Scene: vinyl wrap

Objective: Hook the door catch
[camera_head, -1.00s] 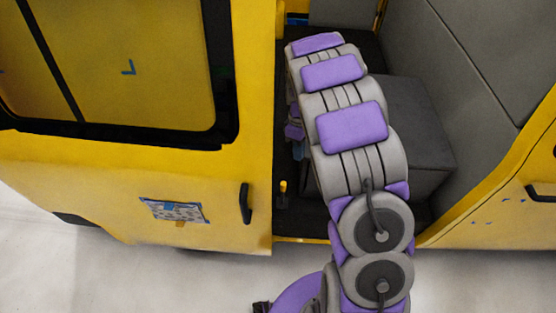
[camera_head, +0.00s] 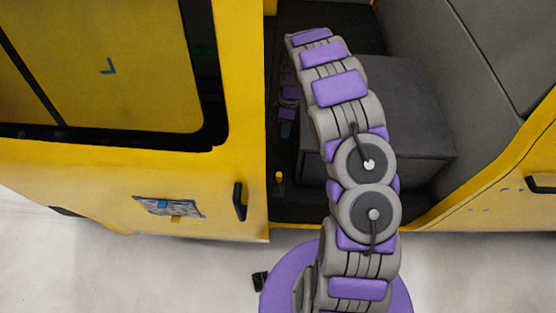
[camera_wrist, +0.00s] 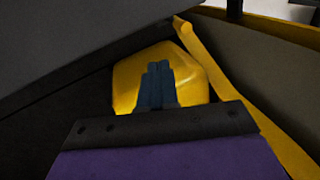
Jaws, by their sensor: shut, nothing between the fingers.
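The yellow door (camera_head: 120,195) with its dark window and black handle (camera_head: 240,202) stands at the left in the head view. The dark door opening lies to its right, and my arm reaches into it. My gripper (camera_head: 286,128) shows small and partly hidden beside the arm, inside the opening. In the wrist view its dark blue fingers (camera_wrist: 156,84) are together and empty, in front of a yellow part (camera_wrist: 190,75). I cannot tell whether they touch it. I cannot make out the door catch for sure; it may be hidden.
A dark grey box-like seat (camera_head: 390,110) stands inside, right of and behind my arm. A small yellow-topped black piece (camera_head: 279,182) sits by the opening's lower left. Another yellow body panel (camera_head: 500,195) bounds the right.

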